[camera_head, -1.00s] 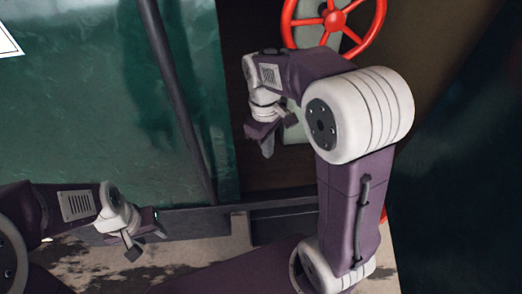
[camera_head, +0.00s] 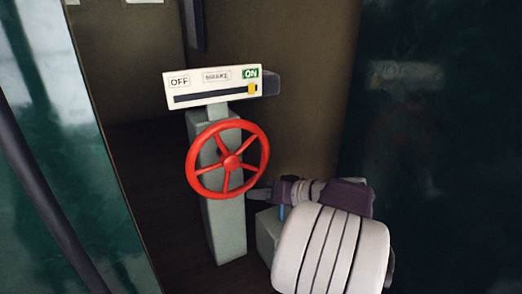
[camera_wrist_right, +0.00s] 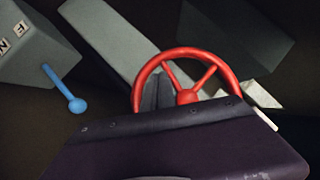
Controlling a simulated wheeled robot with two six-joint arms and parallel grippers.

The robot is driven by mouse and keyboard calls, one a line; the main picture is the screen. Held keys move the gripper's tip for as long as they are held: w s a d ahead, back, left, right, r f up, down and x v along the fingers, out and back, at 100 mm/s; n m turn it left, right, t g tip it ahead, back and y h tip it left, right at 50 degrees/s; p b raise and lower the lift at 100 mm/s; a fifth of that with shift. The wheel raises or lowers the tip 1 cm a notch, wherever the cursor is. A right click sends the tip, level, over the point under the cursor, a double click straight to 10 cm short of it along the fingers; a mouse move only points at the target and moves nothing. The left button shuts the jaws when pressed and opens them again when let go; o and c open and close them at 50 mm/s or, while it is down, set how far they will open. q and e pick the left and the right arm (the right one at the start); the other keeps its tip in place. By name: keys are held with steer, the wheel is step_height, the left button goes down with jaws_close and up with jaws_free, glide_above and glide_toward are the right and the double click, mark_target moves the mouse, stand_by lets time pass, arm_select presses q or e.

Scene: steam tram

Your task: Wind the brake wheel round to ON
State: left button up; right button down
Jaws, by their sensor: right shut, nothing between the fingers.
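The red brake wheel (camera_head: 231,162) stands on a pale green pedestal (camera_head: 226,235). Above it is a white board (camera_head: 210,88) lettered OFF, BRAKE and ON. Its yellow pointer (camera_head: 252,89) sits at the right end of the slot, under the green ON label (camera_head: 250,72). My right gripper (camera_head: 257,194) is shut and empty, beside the wheel's lower right rim; I cannot tell whether it touches. In the right wrist view the wheel (camera_wrist_right: 187,97) shows beyond my gripper's dark body, which hides its lower part. My left gripper is out of view.
A low grey-green box (camera_head: 267,236) stands right of the pedestal, partly behind my right arm. A blue lever with a ball end (camera_wrist_right: 76,104) shows in the right wrist view beside a grey lettered box (camera_wrist_right: 35,45). Dark green panels flank both sides.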

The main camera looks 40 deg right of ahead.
mark_target(260, 163)
steer(key=s+d+r+m+t+h, duration=0.2)
steer(key=s+d+r+t+h, duration=0.15)
steer(key=d+r, duration=0.25)
steer(key=shift+g+h, duration=0.25)
steer(key=shift+g, duration=0.2)
steer(key=p+x, duration=0.5)
steer(key=x, duration=0.4)
steer(key=shift+w+d, duration=0.15)
steer(key=shift+w, duration=0.15)
steer(key=shift+w+d+f, duration=0.1)
steer(key=shift+w+f, duration=0.1)
steer(key=shift+w, duration=0.3)
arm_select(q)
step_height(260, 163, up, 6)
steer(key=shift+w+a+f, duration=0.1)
arm_select(e)
steer(key=shift+s, duration=0.1)
